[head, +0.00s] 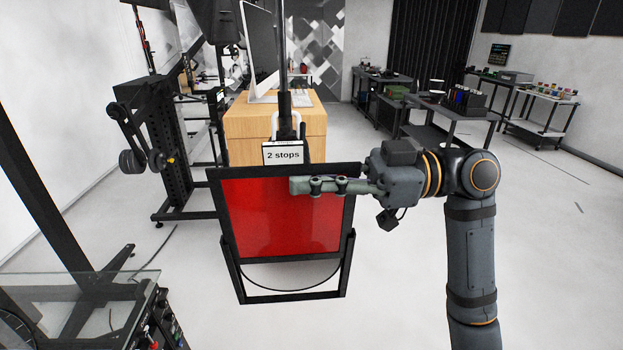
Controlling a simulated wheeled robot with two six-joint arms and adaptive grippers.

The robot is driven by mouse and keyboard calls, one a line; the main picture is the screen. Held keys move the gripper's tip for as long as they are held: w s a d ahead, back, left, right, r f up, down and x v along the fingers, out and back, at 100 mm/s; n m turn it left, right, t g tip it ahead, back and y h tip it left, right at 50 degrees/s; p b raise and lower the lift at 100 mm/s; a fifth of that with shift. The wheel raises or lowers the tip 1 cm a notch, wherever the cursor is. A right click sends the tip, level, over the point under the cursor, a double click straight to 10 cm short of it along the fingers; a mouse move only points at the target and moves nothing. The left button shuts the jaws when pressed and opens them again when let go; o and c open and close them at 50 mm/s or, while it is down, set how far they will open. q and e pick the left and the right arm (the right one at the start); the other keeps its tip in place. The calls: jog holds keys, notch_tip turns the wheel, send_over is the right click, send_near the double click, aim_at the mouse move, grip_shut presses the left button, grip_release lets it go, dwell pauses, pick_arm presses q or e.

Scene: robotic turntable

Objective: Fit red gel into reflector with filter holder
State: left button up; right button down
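A red gel (284,232) in a black square frame stands upright, facing me, near the middle of the head view. A black holder (292,297) with side arms and a lower bar is around its lower part. A thin curved rim shows below the gel; I cannot tell whether this is the reflector. My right gripper (296,186) reaches in from the right, and its visible finger lies across the upper right of the red sheet. Any second finger is hidden, so its opening and hold on the frame cannot be told. My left gripper is out of view.
A white "2 stops" label (283,154) is just behind the frame's top edge. A wooden desk (250,125) with a monitor stands behind. A black stand (165,145) is at left, a glass-topped cart (80,300) at front left.

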aim_at(312, 241)
jog(key=shift+w+f+b, duration=0.15)
jog(key=shift+f+b, duration=1.2)
jog(key=shift+f, duration=0.1)
jog(key=shift+w+f+b, duration=0.15)
jog(key=shift+f+b, duration=1.2)
jog(key=shift+f, duration=0.1)
jog(key=shift+w+f+b, duration=0.15)
jog(key=shift+f+b, duration=1.2)
jog(key=shift+f, duration=0.1)
jog(key=c, duration=1.4)
grip_release()
jog(key=shift+s, duration=0.1)
jog(key=shift+c, duration=0.2)
jog(key=shift+w, duration=0.2)
jog(key=shift+d, duration=0.1)
jog(key=d, duration=1.1)
jog(key=shift+d, duration=0.4)
